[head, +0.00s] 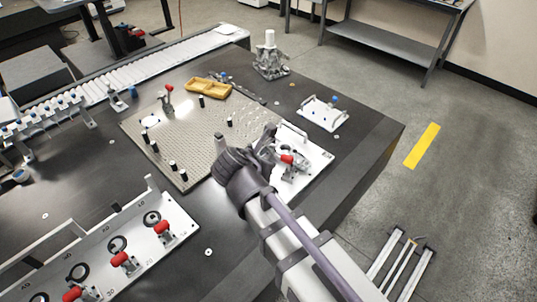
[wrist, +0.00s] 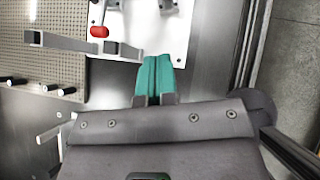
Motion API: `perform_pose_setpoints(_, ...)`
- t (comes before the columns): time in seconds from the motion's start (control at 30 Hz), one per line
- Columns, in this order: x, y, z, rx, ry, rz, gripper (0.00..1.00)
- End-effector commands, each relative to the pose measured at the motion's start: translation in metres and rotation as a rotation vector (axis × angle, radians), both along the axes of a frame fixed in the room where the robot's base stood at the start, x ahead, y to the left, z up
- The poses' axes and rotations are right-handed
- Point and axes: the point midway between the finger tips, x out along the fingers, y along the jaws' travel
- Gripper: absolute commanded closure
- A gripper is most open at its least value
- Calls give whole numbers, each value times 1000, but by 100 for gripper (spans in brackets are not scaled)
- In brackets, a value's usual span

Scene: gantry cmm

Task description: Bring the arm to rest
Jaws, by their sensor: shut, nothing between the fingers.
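My gripper (wrist: 153,80) shows in the wrist view as two teal fingers pressed together with nothing between them. It points toward the edge of a white fixture plate (wrist: 123,18) with a red-tipped clamp (wrist: 99,31). In the head view my arm reaches in from the lower right, and its dark wrist is over the table near the same white plate (head: 318,160) and its red-tipped clamp (head: 287,158). The fingertips are hard to make out there. Whether the gripper touches anything below cannot be told.
A perforated plate (head: 200,135) with black pins lies left of my wrist, with a yellow tray (head: 207,88) at its back. A white panel with red clamps (head: 123,258) stands front left. A grey fixture (head: 270,60) stands at the back. Bare dark table (head: 90,165) lies at left.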

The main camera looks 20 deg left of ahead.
Motion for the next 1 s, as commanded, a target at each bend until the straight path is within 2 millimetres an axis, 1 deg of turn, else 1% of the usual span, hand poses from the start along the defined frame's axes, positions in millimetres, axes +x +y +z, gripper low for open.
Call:
perform_pose_setpoints(0.17, 0, 0, -1, 15, -1, -15, 100)
perform_pose_setpoints(0.27, -1, -2, -3, 105, 2, -123, 100)
perform_pose_setpoints(0.37, -12, -6, -10, 288, 49, -353, 100)
perform_pose_setpoints(0.4, -19, -9, -15, 373, 78, -471, 100)
perform_pose_setpoints(0.47, -24, -22, -21, 499, 122, -685, 100)
perform_pose_setpoints(0.5, -23, -37, -26, 578, 145, -849, 100)
perform_pose_setpoints(0.57, -17, -63, -32, 691, 168, -1117, 100)
perform_pose_setpoints(0.6, -11, -86, -35, 763, 177, -1318, 100)
perform_pose_setpoints(0.67, -2, -125, -40, 863, 173, -1637, 100)
perform_pose_setpoints(0.7, 4, -152, -42, 915, 160, -1834, 100)
perform_pose_setpoints(0.77, 11, -192, -44, 978, 134, -2111, 100)
perform_pose_setpoints(0.8, 15, -220, -44, 1012, 112, -2280, 100)
perform_pose_setpoints(0.87, 20, -262, -44, 1051, 81, -2496, 100)
perform_pose_setpoints(0.9, 23, -290, -44, 1069, 68, -2601, 100)
perform_pose_setpoints(0.97, 26, -326, -44, 1093, 51, -2699, 100)
perform_pose_setpoints(1.0, 28, -348, -44, 1111, 28, -2749, 100)
